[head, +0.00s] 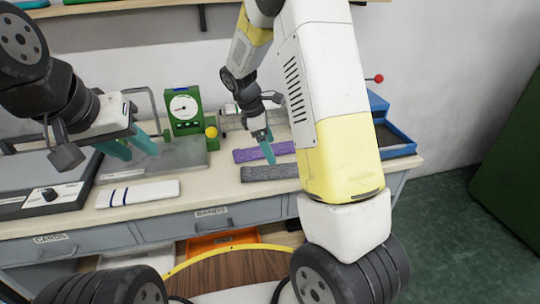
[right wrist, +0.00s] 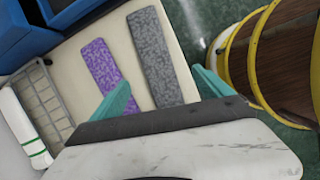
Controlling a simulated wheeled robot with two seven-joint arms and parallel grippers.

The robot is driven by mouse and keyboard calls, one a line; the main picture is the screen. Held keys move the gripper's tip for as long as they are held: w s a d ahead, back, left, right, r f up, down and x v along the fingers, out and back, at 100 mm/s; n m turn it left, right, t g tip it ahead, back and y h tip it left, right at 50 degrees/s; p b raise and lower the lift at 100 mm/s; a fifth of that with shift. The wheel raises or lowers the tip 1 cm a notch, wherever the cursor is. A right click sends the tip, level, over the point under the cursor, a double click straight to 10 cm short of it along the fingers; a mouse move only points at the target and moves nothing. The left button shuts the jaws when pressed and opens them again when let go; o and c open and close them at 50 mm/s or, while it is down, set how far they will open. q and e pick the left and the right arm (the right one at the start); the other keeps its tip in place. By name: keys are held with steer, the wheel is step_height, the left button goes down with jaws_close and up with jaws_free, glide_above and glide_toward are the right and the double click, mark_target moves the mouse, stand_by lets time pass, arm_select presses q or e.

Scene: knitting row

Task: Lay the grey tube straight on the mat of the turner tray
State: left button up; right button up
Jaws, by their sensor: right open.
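The grey tube (head: 270,172) lies flat on the table near its front edge, a long speckled strip. It also shows in the right wrist view (right wrist: 158,55). My right gripper (head: 267,150) is above its left part in the head view. In the right wrist view its two teal fingers (right wrist: 163,92) are spread, with the tube's near end between them. My left gripper (head: 131,146) is open and empty at the left, above the table. A blue tray (head: 399,140) stands at the right, partly hidden by my right arm. I cannot tell whether it is the turner tray; no mat shows clearly.
A purple strip (head: 264,151) lies behind the grey tube. A green dial device (head: 185,112) stands behind a grey plate (head: 181,156). A white striped cloth (head: 137,193) lies at the front left. A wire rack (right wrist: 42,100) shows in the right wrist view.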

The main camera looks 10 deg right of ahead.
mark_target(278, 169)
steer(key=shift+w+d+f+n+h, duration=0.15)
steer(key=shift+w+f+n, duration=0.2)
steer(key=shift+f, duration=0.25)
steer(key=shift+w+a+f+n+h, duration=0.15)
steer(key=shift+w+f+n, duration=0.1)
steer(key=shift+w+f, duration=0.3)
steer(key=shift+d+f, duration=0.2)
steer(key=shift+f, duration=0.25)
steer(key=x, duration=0.4)
steer(key=s+x, duration=0.1)
steer(key=x, duration=0.2)
steer(key=shift+a+f, duration=0.1)
steer(key=shift+a, duration=0.05)
steer(key=c, duration=1.4)
